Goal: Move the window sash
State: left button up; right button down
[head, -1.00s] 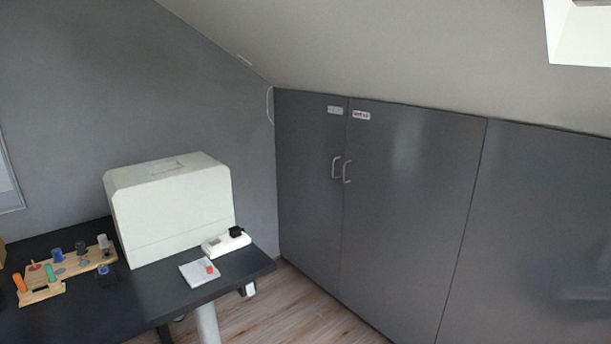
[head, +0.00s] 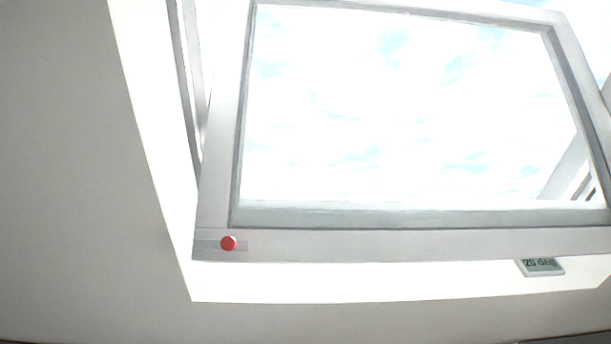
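The window sash (head: 420,243) is a light grey frame around a large pane showing bright sky with pale clouds. It is set in a white roof-window recess and stands tilted, with its bottom bar apart from the recess edge. A red round knob (head: 229,243) sits on a small plate at the lower left corner of the sash. A small grey display (head: 542,266) reading about "20 deg" shows below the bottom bar at the right; the reading is partly cut by the bar. Neither of my grippers is in view.
The white recess wall (head: 150,150) borders the sash at the left and below. The plain sloped ceiling (head: 65,170) fills the left side. A thin dark edge runs along the bottom of the view at the right.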

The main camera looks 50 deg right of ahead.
aim_at(275, 235)
jog(key=z, duration=1.35)
jog(key=k+j+z, duration=0.15)
jog(key=z, duration=0.3)
jog(key=k+j+z, duration=0.2)
jog(key=z, duration=0.25)
jog(key=k+j+z, duration=0.2)
jog(key=z, duration=0.2)
jog(key=k, duration=0.05)
